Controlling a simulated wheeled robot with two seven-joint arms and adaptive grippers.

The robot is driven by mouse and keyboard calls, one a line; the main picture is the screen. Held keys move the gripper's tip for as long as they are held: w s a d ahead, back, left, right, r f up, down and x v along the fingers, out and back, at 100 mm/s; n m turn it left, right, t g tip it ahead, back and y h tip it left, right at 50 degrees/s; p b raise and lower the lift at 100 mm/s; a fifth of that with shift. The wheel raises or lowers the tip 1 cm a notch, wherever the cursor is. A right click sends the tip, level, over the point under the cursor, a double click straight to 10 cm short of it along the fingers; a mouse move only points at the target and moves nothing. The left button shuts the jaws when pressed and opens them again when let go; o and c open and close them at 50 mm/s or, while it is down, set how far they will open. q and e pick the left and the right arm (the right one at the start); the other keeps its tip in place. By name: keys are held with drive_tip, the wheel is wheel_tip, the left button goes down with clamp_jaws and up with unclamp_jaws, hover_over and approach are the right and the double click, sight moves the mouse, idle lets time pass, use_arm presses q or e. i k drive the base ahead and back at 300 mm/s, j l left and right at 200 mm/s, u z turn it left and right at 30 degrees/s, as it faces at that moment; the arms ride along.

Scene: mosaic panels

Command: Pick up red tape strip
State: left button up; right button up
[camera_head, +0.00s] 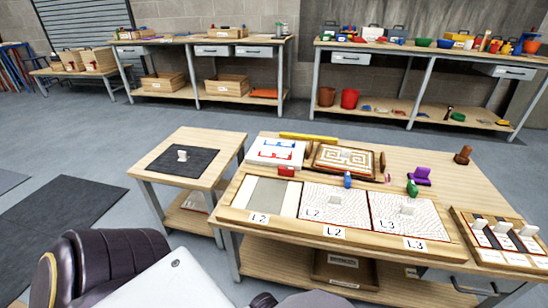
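A white board (262,161) lies at the back left of the main table. It carries a blue strip-like mark (282,143) and a red strip-like mark (276,155); the red one may be the red tape strip, but it is too small to be sure. A small red block (287,171) sits at the board's front right edge. Neither gripper is in view. Only dark and white parts of my own body show along the bottom left and bottom middle.
The main table (455,185) also holds L2 and L3 panels (334,205), a framed maze board (343,160), a yellow bar (308,137), a blue object (347,180), a green object (412,188) and a purple holder (419,176). A small side table (213,151) stands left, across a narrow gap.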

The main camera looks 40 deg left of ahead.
sight(261, 153)
drive_tip(key=u, duration=0.4)
drive_tip(key=i+l+u, duration=0.1)
drive_tip(key=u, duration=0.65)
drive_tip(key=i+l+u, duration=0.1)
drive_tip(key=u, duration=0.25)
